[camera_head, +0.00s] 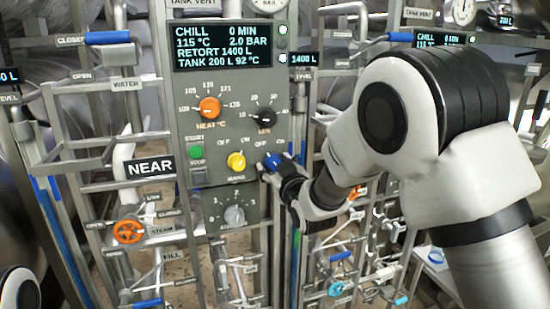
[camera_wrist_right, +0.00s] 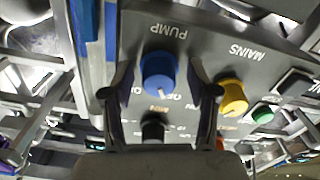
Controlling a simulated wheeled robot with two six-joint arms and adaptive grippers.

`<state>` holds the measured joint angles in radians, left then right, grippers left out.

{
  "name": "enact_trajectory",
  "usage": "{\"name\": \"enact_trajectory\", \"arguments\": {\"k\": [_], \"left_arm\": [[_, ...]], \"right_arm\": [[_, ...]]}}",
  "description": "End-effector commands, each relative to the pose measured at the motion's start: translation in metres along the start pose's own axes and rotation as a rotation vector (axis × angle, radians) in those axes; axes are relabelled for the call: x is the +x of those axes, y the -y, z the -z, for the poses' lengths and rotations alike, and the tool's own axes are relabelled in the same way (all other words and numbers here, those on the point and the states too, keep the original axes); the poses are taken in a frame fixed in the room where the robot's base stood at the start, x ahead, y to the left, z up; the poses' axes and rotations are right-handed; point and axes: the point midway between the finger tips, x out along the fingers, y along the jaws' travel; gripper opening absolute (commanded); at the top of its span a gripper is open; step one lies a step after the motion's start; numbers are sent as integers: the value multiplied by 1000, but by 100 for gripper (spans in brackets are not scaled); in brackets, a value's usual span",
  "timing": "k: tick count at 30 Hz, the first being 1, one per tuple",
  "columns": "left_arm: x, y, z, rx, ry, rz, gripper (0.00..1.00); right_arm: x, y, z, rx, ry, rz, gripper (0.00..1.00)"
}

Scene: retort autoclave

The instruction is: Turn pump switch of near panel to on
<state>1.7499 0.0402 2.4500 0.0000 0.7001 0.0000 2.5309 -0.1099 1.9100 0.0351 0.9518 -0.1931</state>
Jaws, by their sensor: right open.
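The grey near panel (camera_head: 222,135) stands at the centre of the head view, beside a NEAR sign (camera_head: 151,167). Its blue pump switch (camera_head: 273,161) is partly covered by my right gripper (camera_head: 277,173). In the right wrist view the blue pump switch (camera_wrist_right: 158,72) shows upside down beside its PUMP label. My right gripper (camera_wrist_right: 163,88) is open, with a finger on each side of the switch; I cannot tell whether they touch it. A small pale mark on the switch points down and slightly right in that view, toward what looks like OFF. My left gripper is out of view.
The yellow mains switch (camera_head: 236,161) is close beside the pump switch, and shows near my right finger in the wrist view (camera_wrist_right: 233,97). A black timer knob (camera_head: 264,116) and an orange heat knob (camera_head: 209,108) sit above. Pipes and valve handles surround the panel.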

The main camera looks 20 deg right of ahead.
Motion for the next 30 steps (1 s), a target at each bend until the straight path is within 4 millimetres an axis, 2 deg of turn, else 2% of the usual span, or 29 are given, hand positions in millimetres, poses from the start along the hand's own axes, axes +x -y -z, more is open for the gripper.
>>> {"name": "enact_trajectory", "arguments": {"k": [7, 8, 12, 13, 23, 30], "left_arm": [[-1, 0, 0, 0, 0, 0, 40], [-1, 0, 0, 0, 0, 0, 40], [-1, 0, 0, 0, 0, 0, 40], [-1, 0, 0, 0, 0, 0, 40], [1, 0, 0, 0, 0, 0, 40], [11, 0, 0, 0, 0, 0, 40]], "right_arm": [[4, 0, -1, 0, 1, 0, 59], [4, 0, -1, 0, 1, 0, 56], [4, 0, -1, 0, 1, 0, 6], [4, 0, -1, 0, 1, 0, 0], [3, 0, -2, 19, 2, 0, 0], [3, 1, -4, 111, 2, 0, 0]]}}
